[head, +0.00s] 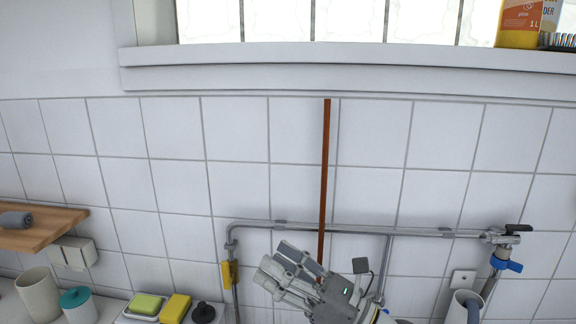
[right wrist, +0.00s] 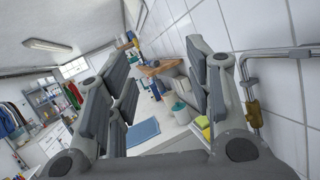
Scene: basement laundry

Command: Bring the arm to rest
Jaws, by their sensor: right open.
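My right gripper (head: 275,268) is raised in front of the tiled wall at the lower middle of the head view, pointing up and to the left. It is open and empty. In the right wrist view its two fingers (right wrist: 160,95) stand apart with the room showing between them. In the head view it overlaps the grey pipe and the brown vertical pipe (head: 325,165); I cannot tell how far it is from the wall. My left gripper is not in view.
Grey pipework (head: 330,227) with a blue-handled valve (head: 508,265) runs along the wall. Below left are a yellow-green sponge (head: 146,305), a yellow sponge (head: 175,307), a teal-lidded jar (head: 79,306) and a cream cup (head: 38,294). A wooden shelf (head: 45,232) juts out left. A window ledge (head: 350,70) runs above.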

